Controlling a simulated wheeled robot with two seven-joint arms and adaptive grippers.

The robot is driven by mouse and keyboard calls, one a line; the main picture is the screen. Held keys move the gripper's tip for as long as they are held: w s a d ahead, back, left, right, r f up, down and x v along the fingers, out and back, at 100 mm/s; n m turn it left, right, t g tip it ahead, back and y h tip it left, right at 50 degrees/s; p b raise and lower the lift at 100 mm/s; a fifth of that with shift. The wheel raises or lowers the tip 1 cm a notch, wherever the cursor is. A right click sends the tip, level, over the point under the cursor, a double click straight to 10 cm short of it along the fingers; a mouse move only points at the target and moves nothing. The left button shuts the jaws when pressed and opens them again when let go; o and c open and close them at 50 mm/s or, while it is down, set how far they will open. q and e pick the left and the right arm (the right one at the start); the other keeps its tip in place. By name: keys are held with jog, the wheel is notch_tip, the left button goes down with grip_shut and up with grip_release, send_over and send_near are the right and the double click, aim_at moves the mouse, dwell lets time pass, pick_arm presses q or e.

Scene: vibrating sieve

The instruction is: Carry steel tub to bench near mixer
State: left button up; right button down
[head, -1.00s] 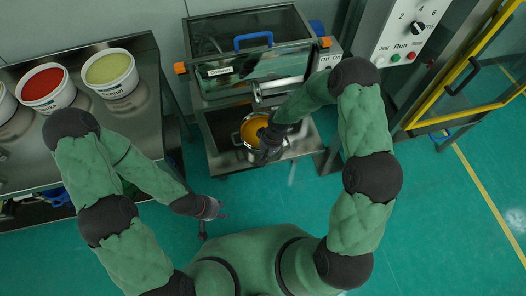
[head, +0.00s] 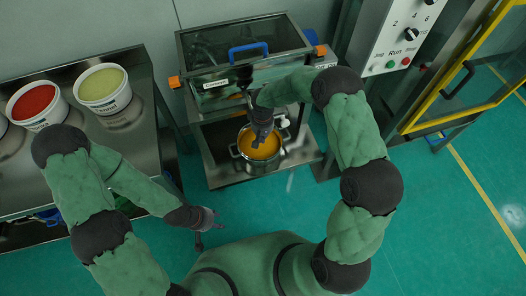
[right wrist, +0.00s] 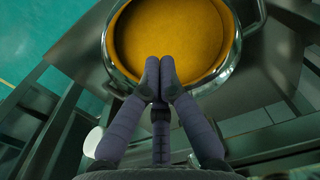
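The steel tub (head: 239,157) holds orange material and stands upright on the lower shelf of the sieve machine. In the right wrist view the tub's rim (right wrist: 238,40) fills the upper middle. My right gripper (head: 262,141) reaches down over the tub's back side in the head view. In the right wrist view its fingers (right wrist: 159,68) are close together and overlap the near rim and the orange contents. I cannot tell whether they hold the rim or hover above it. My left gripper (head: 208,225) is empty, over the floor, fingers spread.
The sieve machine (head: 212,101) with a blue handle (head: 248,53) stands behind the tub. A steel bench (head: 138,150) at left carries a red-filled tub (head: 37,106) and a yellow-green-filled tub (head: 103,90). A control panel (head: 405,38) and yellow-framed door (head: 432,100) stand right. Green floor is open in front.

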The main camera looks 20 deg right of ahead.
jog(key=w, duration=0.1)
jog(key=b, duration=0.3)
send_over(262, 156)
notch_tip(262, 156, down, 9)
jog(key=shift+s+f, duration=0.15)
jog(key=shift+f, duration=0.15)
jog(key=shift+s+d+r+b, duration=0.15)
jog(key=shift+s+b, duration=0.45)
jog(key=shift+s, duration=1.25)
jog(key=shift+s, duration=0.1)
